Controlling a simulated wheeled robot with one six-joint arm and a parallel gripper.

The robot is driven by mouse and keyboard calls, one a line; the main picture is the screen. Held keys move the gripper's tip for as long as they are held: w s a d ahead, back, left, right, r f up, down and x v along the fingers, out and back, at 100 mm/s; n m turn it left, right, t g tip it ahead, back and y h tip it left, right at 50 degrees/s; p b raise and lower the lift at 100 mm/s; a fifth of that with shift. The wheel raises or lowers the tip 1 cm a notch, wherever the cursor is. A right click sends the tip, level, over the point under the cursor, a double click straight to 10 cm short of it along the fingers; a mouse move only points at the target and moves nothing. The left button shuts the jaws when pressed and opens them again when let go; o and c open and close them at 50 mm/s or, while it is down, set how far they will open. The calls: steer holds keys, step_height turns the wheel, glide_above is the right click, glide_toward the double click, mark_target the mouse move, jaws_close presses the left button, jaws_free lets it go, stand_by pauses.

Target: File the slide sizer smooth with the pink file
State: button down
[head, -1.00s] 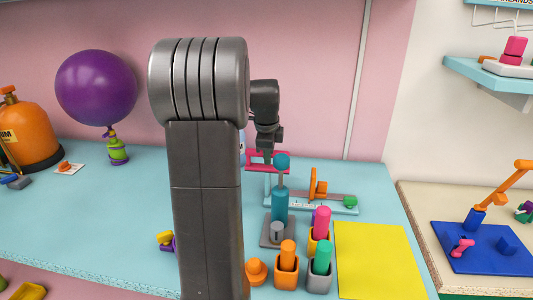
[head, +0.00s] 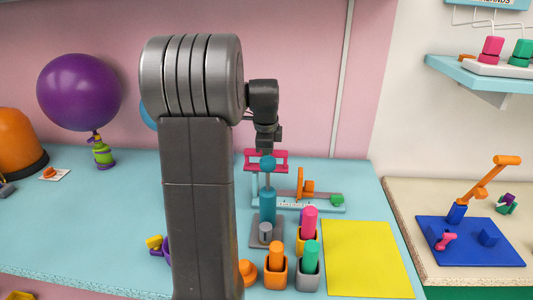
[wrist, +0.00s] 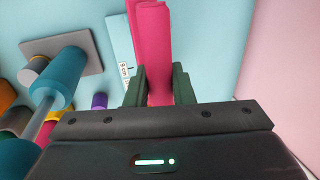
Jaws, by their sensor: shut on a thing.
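My gripper (wrist: 160,85) is shut on a bright pink piece, which I take to be the pink file (wrist: 150,40); it sticks out beyond the fingers in the wrist view. In the head view the pink file (head: 281,160) hangs below the gripper (head: 264,148), over the back left of the slide sizer (head: 300,204). The sizer is a light blue scale with an orange upright slider and a green knob at its right end, flat on the bench. Part of its scale (wrist: 122,62) shows in the wrist view. Whether file and sizer touch, I cannot tell.
A teal pump-like post (head: 268,208) on a grey plate stands in front of the sizer. Several cups with coloured sticks, such as an orange cup (head: 276,278), stand nearer, left of a yellow sheet (head: 365,258). A purple balloon (head: 78,92) is at the left.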

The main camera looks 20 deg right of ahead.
steer(key=shift+w+r, duration=0.1)
steer(key=shift+r, duration=0.1)
steer(key=shift+w+d+r+p, duration=0.15)
steer(key=shift+w+d+p, duration=0.1)
steer(key=shift+w+p, duration=0.25)
steer(key=shift+w+d, duration=0.15)
steer(key=shift+w, duration=0.15)
steer(key=shift+f, duration=0.25)
stand_by(0.3)
steer(key=shift+w+a+f, duration=0.15)
steer(key=shift+w+a, duration=0.25)
steer(key=shift+a, duration=0.35)
steer(key=shift+w+a+f, duration=0.15)
steer(key=shift+w+a, duration=0.2)
steer(key=shift+a, duration=0.45)
steer(key=shift+w+a, duration=0.1)
